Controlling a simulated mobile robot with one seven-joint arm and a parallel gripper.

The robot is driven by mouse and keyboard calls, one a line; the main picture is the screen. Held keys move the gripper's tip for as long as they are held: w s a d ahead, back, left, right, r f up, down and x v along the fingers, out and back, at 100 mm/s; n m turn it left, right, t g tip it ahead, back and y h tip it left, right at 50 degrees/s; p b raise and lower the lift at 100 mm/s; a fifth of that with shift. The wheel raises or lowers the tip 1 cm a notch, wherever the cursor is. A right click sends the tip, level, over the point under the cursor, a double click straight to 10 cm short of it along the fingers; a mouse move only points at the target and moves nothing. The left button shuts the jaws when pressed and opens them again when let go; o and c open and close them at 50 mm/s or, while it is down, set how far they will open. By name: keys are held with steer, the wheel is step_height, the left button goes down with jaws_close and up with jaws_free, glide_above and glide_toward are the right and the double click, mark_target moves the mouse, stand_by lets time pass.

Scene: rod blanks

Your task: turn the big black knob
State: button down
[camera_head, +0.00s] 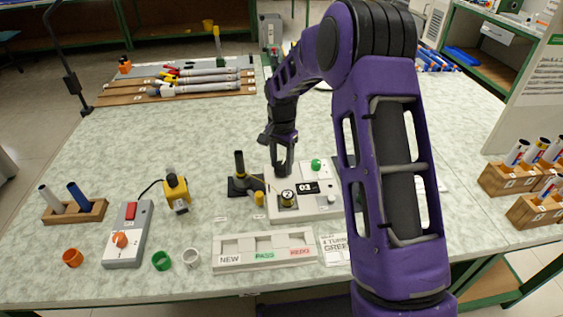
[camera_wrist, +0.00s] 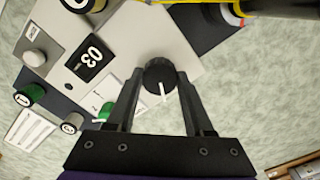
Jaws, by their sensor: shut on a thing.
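The big black knob (camera_wrist: 158,75) is on a pale panel box (camera_head: 327,206) in the middle of the table. In the wrist view the fingers of my gripper (camera_wrist: 159,78) stand on both sides of the knob, shut on it. A white pointer line on the knob points toward my gripper's palm. The box's display (camera_head: 307,188) reads 03.
A white tray marked NEW, PASS and REDO (camera_head: 264,251) lies in front. The left table surface has bare areas.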

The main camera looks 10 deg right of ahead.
mark_target(282, 165)
steer(key=n+p, duration=0.1)
steer(key=n, duration=0.4)
steer(key=shift+r+n, duration=0.1)
steer(key=shift+n, duration=0.3)
steer(key=n+p, duration=0.1)
steer(key=n, duration=0.4)
steer(key=shift+n, duration=0.3)
steer(key=shift+c, duration=1.4)
jaws_free()
step_height(282, 165, up, 17)
steer(key=p, duration=0.2)
steer(key=shift+r, duration=0.15)
steer(key=shift+r, duration=0.1)
